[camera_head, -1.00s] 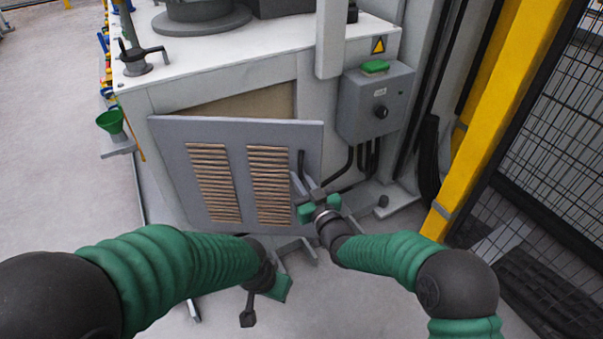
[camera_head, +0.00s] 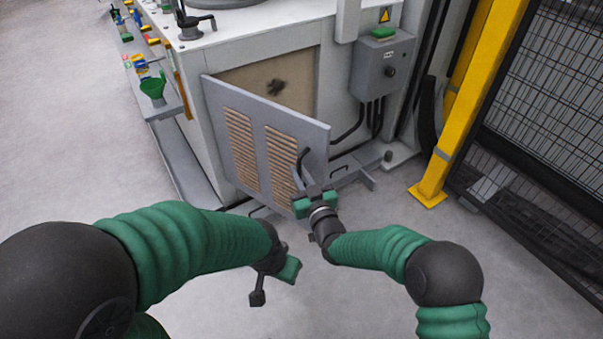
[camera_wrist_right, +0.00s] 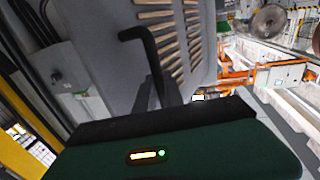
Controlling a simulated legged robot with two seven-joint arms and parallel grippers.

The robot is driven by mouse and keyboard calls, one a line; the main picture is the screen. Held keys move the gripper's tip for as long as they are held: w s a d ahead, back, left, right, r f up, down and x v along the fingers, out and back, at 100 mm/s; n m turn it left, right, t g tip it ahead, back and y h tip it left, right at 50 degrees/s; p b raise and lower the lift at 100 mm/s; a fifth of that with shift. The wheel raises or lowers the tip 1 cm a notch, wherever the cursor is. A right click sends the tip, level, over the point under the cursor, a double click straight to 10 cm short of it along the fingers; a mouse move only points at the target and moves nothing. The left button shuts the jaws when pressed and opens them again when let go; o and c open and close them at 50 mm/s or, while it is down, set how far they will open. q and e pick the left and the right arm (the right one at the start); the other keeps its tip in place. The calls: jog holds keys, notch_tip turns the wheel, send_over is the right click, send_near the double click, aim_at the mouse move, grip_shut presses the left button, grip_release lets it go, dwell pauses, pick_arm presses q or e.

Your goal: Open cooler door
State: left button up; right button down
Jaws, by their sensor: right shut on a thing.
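The cooler door (camera_head: 219,98) is a grey panel with two columns of tan louvre slats, on the front of the white machine. It stands ajar, its right side swung out from the opening (camera_head: 270,84). A black bent handle (camera_head: 303,158) is at its right edge; the handle also shows in the right wrist view (camera_wrist_right: 147,52).
A grey control box (camera_head: 381,66) with a green button is right of the opening. A yellow post (camera_head: 465,110) and black mesh fence (camera_head: 540,110) stand at the right. A green funnel (camera_head: 153,90) is at the left. The floor at left is clear.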

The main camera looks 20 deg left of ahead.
jog(key=shift+s+a+r, duration=0.1)
jog(key=shift+s+a, duration=0.05)
jog(key=shift+s, duration=0.05)
jog(key=c, duration=1.5)
grip_release()
jog(key=shift+a, duration=0.1)
jog(key=shift+o, duration=0.2)
jog(key=shift+w, duration=0.1)
